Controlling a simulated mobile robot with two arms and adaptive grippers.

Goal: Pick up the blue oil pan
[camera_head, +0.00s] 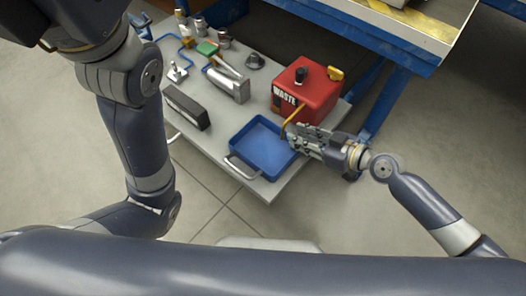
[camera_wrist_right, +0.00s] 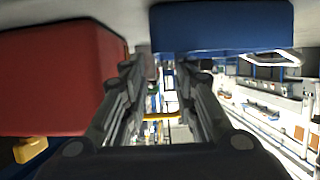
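The blue oil pan (camera_head: 262,150) is a shallow square tray with a pale handle (camera_head: 241,168) at its near left side. It lies flat at the near end of the grey cart top. My right gripper (camera_head: 291,133) is at the pan's right rim, low over the cart; contact cannot be told. In the right wrist view the pan (camera_wrist_right: 222,27) is at the top, beyond the fingertips. The fingers of my right gripper (camera_wrist_right: 164,70) stand apart with a gap between them and nothing held. My left arm rises at the left; its gripper is out of view.
A red waste can (camera_head: 307,92) with a yellow spout stands right behind the pan and close to my right gripper. A black box (camera_head: 187,106), a metal can (camera_head: 228,86) and small parts stand farther left. A blue-framed table (camera_head: 385,40) is behind.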

